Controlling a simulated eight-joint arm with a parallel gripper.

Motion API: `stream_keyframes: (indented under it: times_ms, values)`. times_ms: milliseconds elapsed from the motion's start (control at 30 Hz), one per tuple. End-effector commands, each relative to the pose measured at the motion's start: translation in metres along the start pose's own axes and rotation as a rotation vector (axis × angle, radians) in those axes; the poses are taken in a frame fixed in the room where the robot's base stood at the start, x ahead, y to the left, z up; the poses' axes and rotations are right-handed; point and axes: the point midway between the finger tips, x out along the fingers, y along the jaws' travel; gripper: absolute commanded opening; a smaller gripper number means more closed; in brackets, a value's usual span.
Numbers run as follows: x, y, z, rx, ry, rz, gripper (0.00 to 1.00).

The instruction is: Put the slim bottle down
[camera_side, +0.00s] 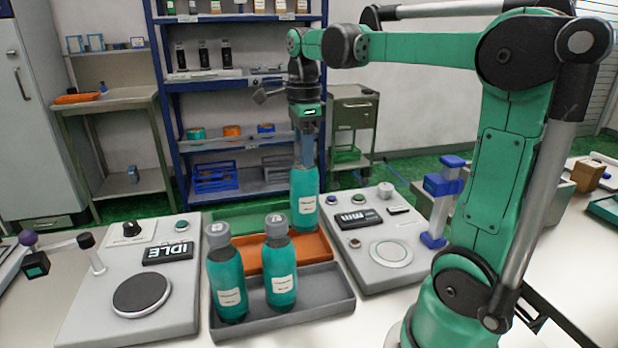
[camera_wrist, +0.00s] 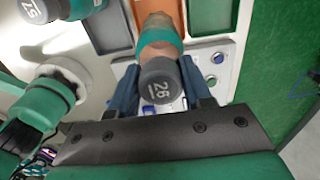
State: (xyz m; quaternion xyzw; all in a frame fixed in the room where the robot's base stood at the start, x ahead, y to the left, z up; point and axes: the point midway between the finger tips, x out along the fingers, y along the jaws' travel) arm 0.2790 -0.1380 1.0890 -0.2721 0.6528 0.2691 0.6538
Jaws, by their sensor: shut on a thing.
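The slim bottle (camera_side: 305,200) is teal with a white label and looks upright. My gripper (camera_side: 308,150) is shut on its upper part. In the wrist view its dark cap (camera_wrist: 160,82), marked 25, sits between the jaws (camera_wrist: 160,92). In the side view the bottle is at the far right part of the orange tray (camera_side: 290,258). I cannot tell whether its base touches the tray. Two other teal bottles with grey caps, a left one (camera_side: 228,280) and a right one (camera_side: 280,265), stand in the dark grey tray (camera_side: 325,300) in front.
A grey device with an IDLE display (camera_side: 130,290) stands left of the trays. Another grey device (camera_side: 375,235) with a round plate stands close on the right. A green tray (camera_side: 235,217) lies behind the orange one. A blue clamp-like stand (camera_side: 440,200) is further right.

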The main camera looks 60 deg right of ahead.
Motion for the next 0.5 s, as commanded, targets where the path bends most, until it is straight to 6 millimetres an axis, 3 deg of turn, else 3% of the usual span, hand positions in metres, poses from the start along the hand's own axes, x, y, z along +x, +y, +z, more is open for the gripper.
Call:
stream_keyframes:
  times_ms: [100, 500]
  values:
    - [0.018, 0.0, 0.0, 0.0, 0.0, 0.0, 0.0]
    - [0.057, 0.0, 0.0, 0.0, 0.0, 0.0, 0.0]
